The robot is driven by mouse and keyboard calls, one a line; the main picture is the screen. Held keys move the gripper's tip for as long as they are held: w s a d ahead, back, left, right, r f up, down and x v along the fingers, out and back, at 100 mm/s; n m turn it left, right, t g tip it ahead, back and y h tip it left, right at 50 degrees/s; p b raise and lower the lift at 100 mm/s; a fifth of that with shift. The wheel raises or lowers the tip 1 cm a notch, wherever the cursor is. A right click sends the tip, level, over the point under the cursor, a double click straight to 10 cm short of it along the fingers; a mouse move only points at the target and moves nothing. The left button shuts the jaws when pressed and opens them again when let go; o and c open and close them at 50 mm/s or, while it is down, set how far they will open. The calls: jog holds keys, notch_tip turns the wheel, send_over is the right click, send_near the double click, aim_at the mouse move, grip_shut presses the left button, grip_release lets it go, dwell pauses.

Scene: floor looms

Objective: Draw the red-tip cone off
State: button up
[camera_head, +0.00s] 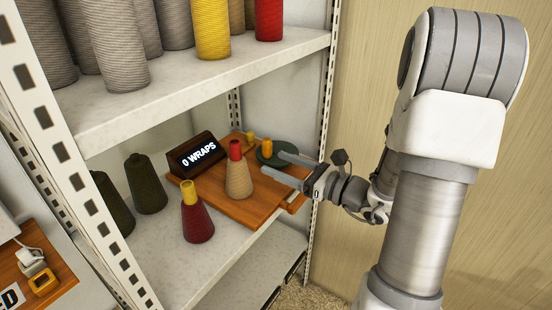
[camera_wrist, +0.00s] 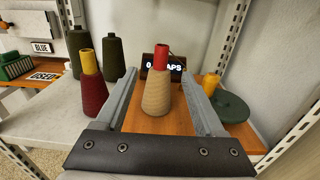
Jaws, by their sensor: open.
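The red-tip cone (camera_head: 239,178) is a tan yarn cone with a red top. It stands upright on an orange wooden board (camera_head: 215,192) on the middle shelf. In the wrist view the red-tip cone (camera_wrist: 157,92) stands between and beyond my two fingers, with clear space on both sides. My gripper (camera_head: 273,165) is open and empty, to the right of the cone in the head view. A small dark display reading "0 WRAPS" (camera_head: 199,154) stands behind the cone.
A maroon cone with a yellow top (camera_head: 197,220) stands left of the board. Dark cones (camera_head: 146,186) stand farther left. A green disc with a yellow peg (camera_head: 267,148) lies near my fingers. The upper shelf (camera_head: 200,83) holds several cones above. A perforated post (camera_head: 327,100) stands at right.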

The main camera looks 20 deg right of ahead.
jog(key=b+x, duration=0.1)
jog(key=x, duration=1.6)
jog(key=shift+w, duration=0.25)
jog(key=shift+c, duration=0.3)
grip_shut()
dwell(0.6)
